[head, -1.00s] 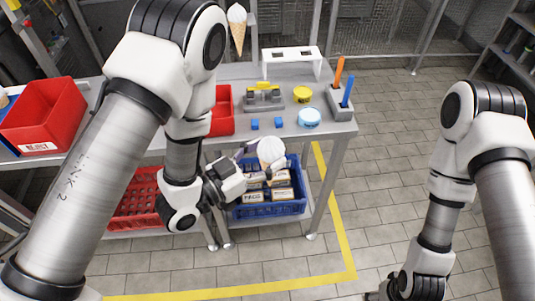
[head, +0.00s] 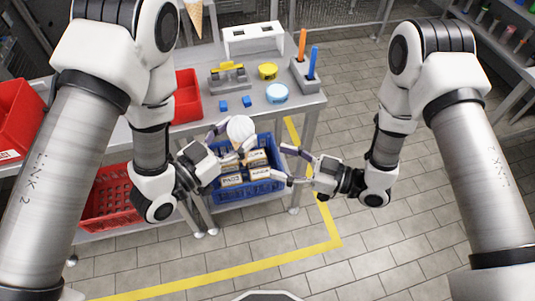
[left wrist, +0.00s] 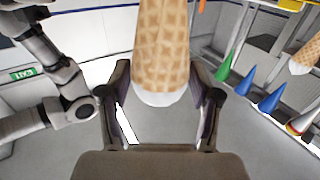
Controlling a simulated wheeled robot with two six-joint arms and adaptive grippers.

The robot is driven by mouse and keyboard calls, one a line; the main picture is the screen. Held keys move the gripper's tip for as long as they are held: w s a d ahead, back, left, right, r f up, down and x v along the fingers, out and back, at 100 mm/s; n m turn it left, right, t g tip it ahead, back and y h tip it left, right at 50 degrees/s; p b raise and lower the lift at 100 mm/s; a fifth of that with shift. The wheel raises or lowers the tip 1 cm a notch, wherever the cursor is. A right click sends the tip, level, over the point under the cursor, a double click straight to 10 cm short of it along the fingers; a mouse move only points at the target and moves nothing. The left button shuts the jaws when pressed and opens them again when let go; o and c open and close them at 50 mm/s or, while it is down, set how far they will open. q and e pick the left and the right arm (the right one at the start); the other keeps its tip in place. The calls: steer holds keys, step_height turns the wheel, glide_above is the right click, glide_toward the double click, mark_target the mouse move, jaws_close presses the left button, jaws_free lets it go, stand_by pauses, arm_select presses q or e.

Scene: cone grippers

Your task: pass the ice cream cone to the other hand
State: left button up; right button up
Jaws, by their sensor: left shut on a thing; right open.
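The ice cream cone (head: 240,128), with a white scoop on top and a tan waffle cone below, is held up in front of the table. My left gripper (head: 232,146) is shut on it. In the left wrist view the waffle part (left wrist: 162,45) stands between the two dark fingers, with a white end. The fingers hide part of the cone in the head view. My right gripper (head: 281,164) is open and empty, to the right of the cone, its fingers pointing left toward it with a gap between.
A blue crate (head: 277,185) with boxes sits on the lower shelf behind the grippers. A second cone (head: 194,15) shows at the top. The right-hand floor is clear.

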steer(key=x, duration=1.1)
steer(key=c, duration=1)
arm_select(q)
steer(key=o, duration=0.9)
steer(key=shift+o, duration=0.2)
